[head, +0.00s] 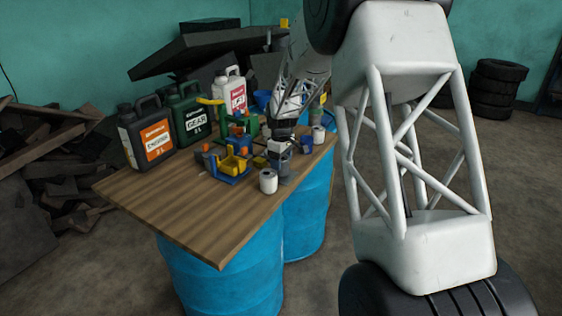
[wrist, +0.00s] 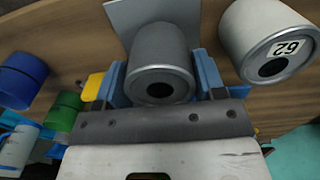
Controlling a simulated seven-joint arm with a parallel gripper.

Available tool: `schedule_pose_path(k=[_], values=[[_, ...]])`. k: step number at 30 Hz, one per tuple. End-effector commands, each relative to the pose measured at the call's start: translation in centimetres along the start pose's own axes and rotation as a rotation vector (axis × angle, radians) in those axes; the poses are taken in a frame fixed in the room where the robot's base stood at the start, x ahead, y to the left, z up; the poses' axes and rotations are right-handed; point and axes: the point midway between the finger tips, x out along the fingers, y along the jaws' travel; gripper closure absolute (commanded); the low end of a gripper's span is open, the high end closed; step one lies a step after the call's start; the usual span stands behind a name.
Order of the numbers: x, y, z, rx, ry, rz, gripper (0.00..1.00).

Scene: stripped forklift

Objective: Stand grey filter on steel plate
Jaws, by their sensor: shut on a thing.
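The grey filter (wrist: 160,48) is a short cylinder with a round dark hole in the end facing the wrist camera. My gripper (wrist: 162,80) is shut on it, with one blue finger at each side. The steel plate (wrist: 122,14) is a flat grey sheet on the table behind the filter in the wrist view. The filter hides much of the plate, and I cannot tell whether the two touch. In the head view my gripper (head: 281,148) is small and low over the table's right part; the filter is hard to make out there.
A white filter marked 62 (wrist: 262,38) stands close to the right of my gripper in the wrist view.

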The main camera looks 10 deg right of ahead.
Motion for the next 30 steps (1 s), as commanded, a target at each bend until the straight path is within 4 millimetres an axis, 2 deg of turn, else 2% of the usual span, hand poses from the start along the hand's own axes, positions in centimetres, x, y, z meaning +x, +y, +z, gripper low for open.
schedule_pose_path(k=[26,27,30], values=[[0.35,0.01,-0.01,0.0,0.001,0.001,0.66],[0.36,0.01,-0.01,0.0,0.0,0.0,0.31],[0.37,0.01,-0.01,0.0,0.0,0.0,0.15]])
